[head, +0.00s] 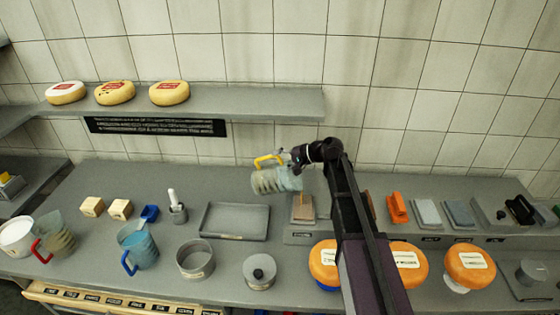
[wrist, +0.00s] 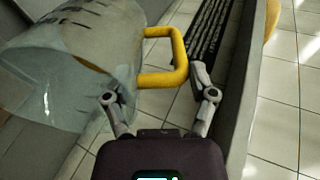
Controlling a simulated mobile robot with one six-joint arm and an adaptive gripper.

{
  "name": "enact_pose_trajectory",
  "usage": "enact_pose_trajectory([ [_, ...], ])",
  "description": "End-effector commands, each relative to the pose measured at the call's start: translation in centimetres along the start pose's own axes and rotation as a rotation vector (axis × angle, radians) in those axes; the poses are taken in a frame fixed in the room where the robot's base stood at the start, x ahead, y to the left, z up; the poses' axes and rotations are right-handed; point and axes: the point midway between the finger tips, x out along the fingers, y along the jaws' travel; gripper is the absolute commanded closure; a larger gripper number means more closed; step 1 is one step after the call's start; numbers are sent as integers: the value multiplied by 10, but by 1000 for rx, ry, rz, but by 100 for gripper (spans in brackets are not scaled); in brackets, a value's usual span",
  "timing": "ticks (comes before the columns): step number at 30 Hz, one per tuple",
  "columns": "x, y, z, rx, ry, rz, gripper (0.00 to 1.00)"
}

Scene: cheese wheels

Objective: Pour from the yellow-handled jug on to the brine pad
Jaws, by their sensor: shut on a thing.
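My gripper (head: 291,162) is shut on the yellow handle of the jug (head: 268,181), above the counter. The jug is clear, with a greyish left part and bluish right part. It is tipped nearly on its side, handle uppermost, its clear end to the right. In the wrist view the gripper (wrist: 160,95) has its fingers at the handle (wrist: 178,62), and the jug body (wrist: 70,65) fills the upper left. A pad with a tan top (head: 303,210) lies just below and right of the jug; I cannot tell whether it is the brine pad. No stream is clear.
A red-handled jug (head: 57,238) and a blue-handled jug (head: 138,248) stand at left. An empty grey tray (head: 236,235) lies below the held jug. Grey pads (head: 427,213) and an orange block (head: 397,207) lie right of my arm. A shelf (head: 240,108) runs behind.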

Motion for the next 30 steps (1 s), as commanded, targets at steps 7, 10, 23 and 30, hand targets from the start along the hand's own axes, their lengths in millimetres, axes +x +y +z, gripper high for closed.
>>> enact_pose_trajectory([
  [7, 0, -1, 0, 1, 0, -2, 88],
  [10, 0, -1, 0, 1, 0, -2, 88],
  [23, 14, -11, -1, 0, -1, 103, 88],
  [30, 21, -9, 0, 1, 0, 146, 88],
])
